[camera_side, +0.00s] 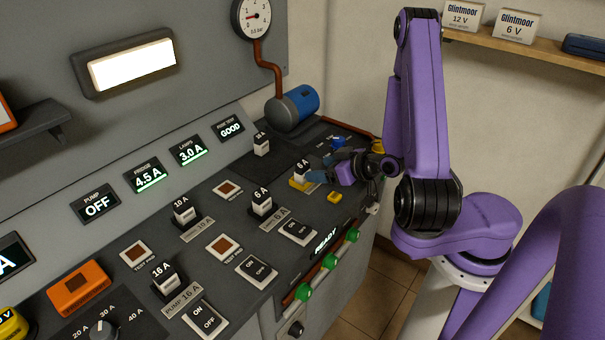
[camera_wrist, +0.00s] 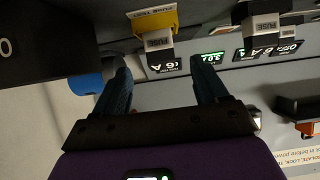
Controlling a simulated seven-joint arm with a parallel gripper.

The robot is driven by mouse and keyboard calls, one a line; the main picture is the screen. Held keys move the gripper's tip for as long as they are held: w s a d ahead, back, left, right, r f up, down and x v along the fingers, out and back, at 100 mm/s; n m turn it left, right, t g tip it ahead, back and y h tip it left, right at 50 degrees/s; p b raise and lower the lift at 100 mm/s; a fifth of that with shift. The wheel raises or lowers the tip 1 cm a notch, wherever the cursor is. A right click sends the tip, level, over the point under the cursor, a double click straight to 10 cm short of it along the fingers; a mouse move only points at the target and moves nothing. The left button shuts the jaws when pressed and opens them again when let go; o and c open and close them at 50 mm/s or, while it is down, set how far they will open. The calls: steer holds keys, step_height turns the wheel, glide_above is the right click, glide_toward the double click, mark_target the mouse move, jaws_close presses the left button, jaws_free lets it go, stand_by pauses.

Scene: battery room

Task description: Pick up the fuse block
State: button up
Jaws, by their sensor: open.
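Several dark fuse blocks with white labels stand on the grey console. One fuse block (camera_side: 301,173), marked 6 A, stands upright at a yellow piece (camera_side: 298,185). In the wrist view, a fuse block (camera_wrist: 159,44) with a 6 A label appears in the gap between my fingertips, beside a yellow piece (camera_wrist: 153,20). My gripper (camera_side: 321,176) is open, low over the console, just right of the 6 A block in the side view. The wrist view shows both fingers of my gripper (camera_wrist: 160,75) apart. I cannot tell how far the block reaches between them.
Other fuse blocks stand nearby: 6 A (camera_side: 262,203), 10 A (camera_side: 184,210) and 16 A (camera_side: 166,278). Rocker switches (camera_side: 298,232) and green knobs (camera_side: 329,261) line the front. A small yellow piece (camera_side: 334,197) lies near my gripper.

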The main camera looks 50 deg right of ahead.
mark_target(306, 169)
steer(key=shift+x, duration=3.1)
steer(key=c, duration=1.2)
steer(key=shift+r, duration=0.15)
